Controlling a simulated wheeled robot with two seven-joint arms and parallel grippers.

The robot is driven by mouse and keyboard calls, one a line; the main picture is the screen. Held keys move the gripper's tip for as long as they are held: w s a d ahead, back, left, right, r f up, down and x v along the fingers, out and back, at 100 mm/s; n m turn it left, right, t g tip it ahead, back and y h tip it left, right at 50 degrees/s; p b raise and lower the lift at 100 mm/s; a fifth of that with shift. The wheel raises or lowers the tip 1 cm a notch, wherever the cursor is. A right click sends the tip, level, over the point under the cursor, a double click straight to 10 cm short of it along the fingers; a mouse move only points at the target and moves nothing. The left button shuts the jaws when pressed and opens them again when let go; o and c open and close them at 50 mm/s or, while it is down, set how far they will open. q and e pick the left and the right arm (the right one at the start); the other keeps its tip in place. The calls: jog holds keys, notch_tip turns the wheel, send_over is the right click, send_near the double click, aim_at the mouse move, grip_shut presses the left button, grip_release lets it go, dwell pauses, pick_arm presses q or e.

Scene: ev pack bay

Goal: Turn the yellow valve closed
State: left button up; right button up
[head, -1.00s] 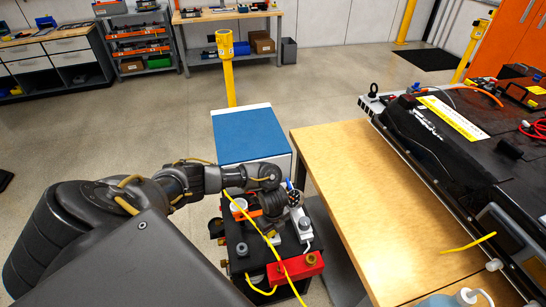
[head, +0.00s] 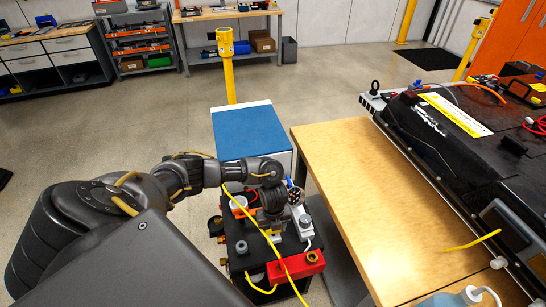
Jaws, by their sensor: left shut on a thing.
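My left gripper (head: 270,216) reaches down from its wrist over the black unit (head: 238,262) beside the wooden bench. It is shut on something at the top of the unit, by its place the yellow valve. The wrist and fingers hide the valve itself, so its handle angle cannot be told. An orange part (head: 243,212) shows just left of the fingers. A yellow hose (head: 273,244) passes in front of the gripper and down across the red block (head: 296,266). My right gripper is not in view.
The wooden bench (head: 345,180) and a black battery pack (head: 440,160) are to the right. Open floor lies to the left.

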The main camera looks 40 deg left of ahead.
pick_arm(q)
jog(key=shift+w+a+r, duration=0.15)
jog(key=shift+w+r, duration=0.05)
jog(key=shift+w, duration=0.05)
jog(key=o, duration=1)
jog(key=shift+s+f, duration=0.1)
jog(key=shift+f, duration=0.05)
notch_tip(320, 180, up, 11)
jog(key=shift+f+p, duration=0.1)
jog(key=shift+p, duration=1)
